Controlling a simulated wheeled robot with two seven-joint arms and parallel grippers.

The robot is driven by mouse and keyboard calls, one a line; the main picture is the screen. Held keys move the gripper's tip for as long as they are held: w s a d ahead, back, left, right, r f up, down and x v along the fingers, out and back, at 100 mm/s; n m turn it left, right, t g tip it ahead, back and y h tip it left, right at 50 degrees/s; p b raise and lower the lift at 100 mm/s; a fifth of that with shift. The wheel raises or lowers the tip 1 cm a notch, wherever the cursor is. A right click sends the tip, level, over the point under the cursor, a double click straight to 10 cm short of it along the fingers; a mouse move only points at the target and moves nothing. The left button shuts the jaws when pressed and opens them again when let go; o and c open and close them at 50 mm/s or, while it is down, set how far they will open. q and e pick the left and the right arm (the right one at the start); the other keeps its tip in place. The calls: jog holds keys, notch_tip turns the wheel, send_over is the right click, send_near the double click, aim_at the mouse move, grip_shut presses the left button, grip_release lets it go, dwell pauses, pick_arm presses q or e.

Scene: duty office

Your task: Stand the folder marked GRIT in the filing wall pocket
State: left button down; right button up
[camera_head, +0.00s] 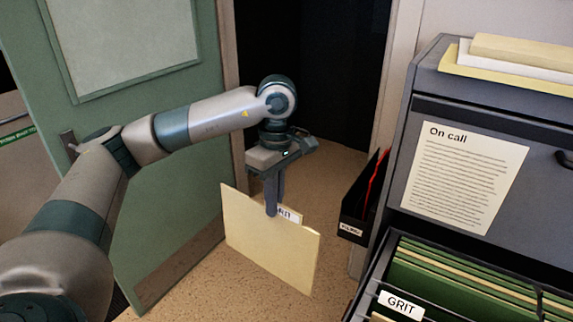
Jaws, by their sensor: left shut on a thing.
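My left gripper (272,195) is shut on the top edge of a cream folder (268,245). The folder hangs upright below it, clear of the floor. A white label at the folder's top edge is partly hidden by the finger, so its word is only partly readable. The filing wall pocket (352,222) is a black holder with a small white label, to the right of the folder and apart from it, beside the grey cabinet. Something red stands in the pocket. My right gripper does not show.
The grey cabinet (470,120) on the right bears an "On call" sheet (464,176) and papers on top. A green door (170,190) stands open behind my left arm. Speckled floor is free below the folder.

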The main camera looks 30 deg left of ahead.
aim_at(266, 242)
pick_arm(q)
jog(key=s+f+m, duration=0.1)
jog(key=f+m, duration=0.1)
jog(key=f, duration=0.1)
jog(key=s+f+m, duration=0.1)
jog(key=f, duration=0.2)
jog(key=s+f+m, duration=0.1)
jog(key=f+m, duration=0.1)
jog(key=f, duration=0.2)
jog(key=shift+a+f+m+y, duration=0.1)
jog(key=shift+a+m+y, duration=0.1)
jog(key=shift+m+y, duration=0.1)
jog(key=s+d+f+m, duration=0.2)
jog(key=s+f+m, duration=0.2)
jog(key=f+m, duration=0.3)
jog(key=s+d+f+m, duration=0.3)
jog(key=d+f, duration=0.3)
jog(key=d, duration=0.5)
jog(key=shift+s+f+m+t, duration=0.15)
jog(key=shift+s+m+t, duration=0.25)
jog(key=shift+m, duration=0.4)
